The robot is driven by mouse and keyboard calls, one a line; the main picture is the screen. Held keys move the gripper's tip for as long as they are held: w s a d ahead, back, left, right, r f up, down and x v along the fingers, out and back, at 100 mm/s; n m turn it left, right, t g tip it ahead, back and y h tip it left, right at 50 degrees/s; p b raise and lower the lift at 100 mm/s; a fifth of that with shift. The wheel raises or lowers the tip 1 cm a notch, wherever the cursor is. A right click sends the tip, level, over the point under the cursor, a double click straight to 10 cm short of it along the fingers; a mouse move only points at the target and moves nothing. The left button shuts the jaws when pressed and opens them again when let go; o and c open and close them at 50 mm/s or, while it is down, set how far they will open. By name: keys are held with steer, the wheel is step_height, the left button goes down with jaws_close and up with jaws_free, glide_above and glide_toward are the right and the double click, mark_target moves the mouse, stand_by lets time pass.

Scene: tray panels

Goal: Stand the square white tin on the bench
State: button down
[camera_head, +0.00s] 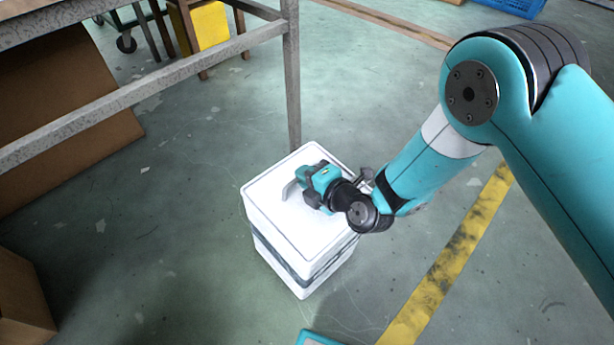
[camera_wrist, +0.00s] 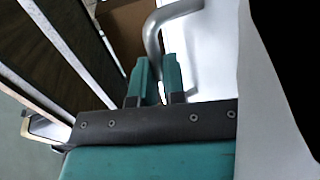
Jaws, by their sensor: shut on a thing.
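The square white tin (camera_head: 290,232) is a large white box with a dark band low on its sides, upright in the middle of the head view. My gripper (camera_head: 303,186) is over its top, shut on the tin's grey curved handle. In the wrist view the handle (camera_wrist: 152,38) runs between the two teal fingers (camera_wrist: 154,80), with the white tin (camera_wrist: 212,60) beside them. I cannot tell whether the tin touches the floor. The bench (camera_head: 150,92) appears as a grey metal frame at upper left; only a corner of its top shows.
A bench leg (camera_head: 292,75) stands just behind the tin. Brown boards (camera_head: 60,110) lean under the bench, and a brown box (camera_head: 20,300) is at lower left. A yellow floor stripe (camera_head: 450,265) runs at right. Open floor lies left of the tin.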

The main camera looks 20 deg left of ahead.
steer(key=shift+s+d+f, duration=0.1)
steer(key=shift+d+f, duration=0.2)
steer(key=shift+f, duration=0.25)
steer(key=shift+s+d+f, duration=0.1)
steer(key=shift+d+f, duration=0.15)
steer(key=shift+f, duration=0.25)
steer(key=c, duration=1.1)
jaws_free()
steer(key=shift+a+r, duration=0.1)
steer(key=shift+a, duration=0.05)
